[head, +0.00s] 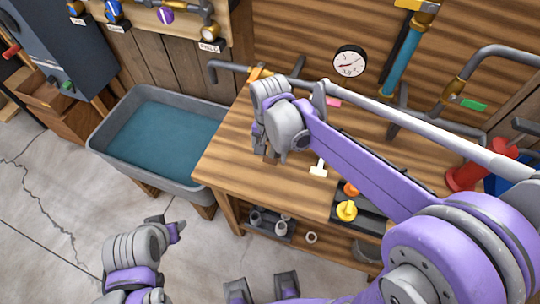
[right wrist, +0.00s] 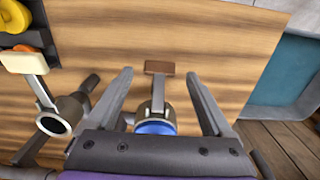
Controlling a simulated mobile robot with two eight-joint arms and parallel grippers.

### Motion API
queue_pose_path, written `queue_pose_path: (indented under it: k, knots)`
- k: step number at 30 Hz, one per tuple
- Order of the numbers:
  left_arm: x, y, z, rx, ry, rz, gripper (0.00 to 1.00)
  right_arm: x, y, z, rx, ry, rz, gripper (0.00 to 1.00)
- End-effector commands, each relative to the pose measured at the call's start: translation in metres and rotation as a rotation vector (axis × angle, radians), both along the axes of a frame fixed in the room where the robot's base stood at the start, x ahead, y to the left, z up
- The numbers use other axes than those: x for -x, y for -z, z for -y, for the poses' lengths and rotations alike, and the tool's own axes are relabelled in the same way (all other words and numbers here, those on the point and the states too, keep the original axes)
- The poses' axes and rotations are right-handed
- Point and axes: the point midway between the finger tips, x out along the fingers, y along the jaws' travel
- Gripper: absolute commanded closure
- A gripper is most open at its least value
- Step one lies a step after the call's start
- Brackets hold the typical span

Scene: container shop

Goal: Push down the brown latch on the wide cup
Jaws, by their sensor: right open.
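The brown latch (right wrist: 160,67) is a flat brown tab on a metal lever. It lies ahead of and between the two fingers of my right gripper (right wrist: 161,99) in the right wrist view. The fingers are open and apart from the tab. The lever leads back to a metal cup (right wrist: 154,126) with a blue part, partly hidden by the gripper body. In the head view my right gripper (head: 272,148) is over the workbench and hides most of this cup. My left gripper (head: 172,233) is at the lower left, away from the bench; its fingers do not show clearly.
A second metal lever with a cream tab (right wrist: 24,62) stands beside the first. A dark tray (head: 361,218) with yellow and orange pieces is on the workbench (head: 222,168). A tub of water (head: 106,137) stands left of the bench. Pipes and a gauge (head: 350,61) line the wall.

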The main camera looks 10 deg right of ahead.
Motion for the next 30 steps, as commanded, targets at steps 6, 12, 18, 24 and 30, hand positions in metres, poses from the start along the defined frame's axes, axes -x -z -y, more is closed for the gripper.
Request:
queue_pose_path:
  k: [6,12,18,24,30]
  knots:
    - [0.001,0.002,0.0,0.0,0.0,-0.001,0.5,0.0,0.023,0.0,0.0,0.0,0.0,0.15]
    - [0.001,0.003,0.0,0.0,0.0,-0.001,0.5,0.0,0.025,0.0,0.0,0.0,0.0,0.15]
    - [0.001,0.002,0.0,0.0,0.0,-0.001,0.5,0.0,0.025,0.0,0.0,0.0,0.0,0.28]
    - [0.001,0.002,0.0,0.0,0.0,-0.001,0.5,0.0,0.025,0.0,0.0,-0.001,0.0,0.64]
    - [0.001,0.002,0.0,0.0,0.0,-0.001,0.5,0.0,0.025,0.0,0.0,-0.001,0.0,1.0]
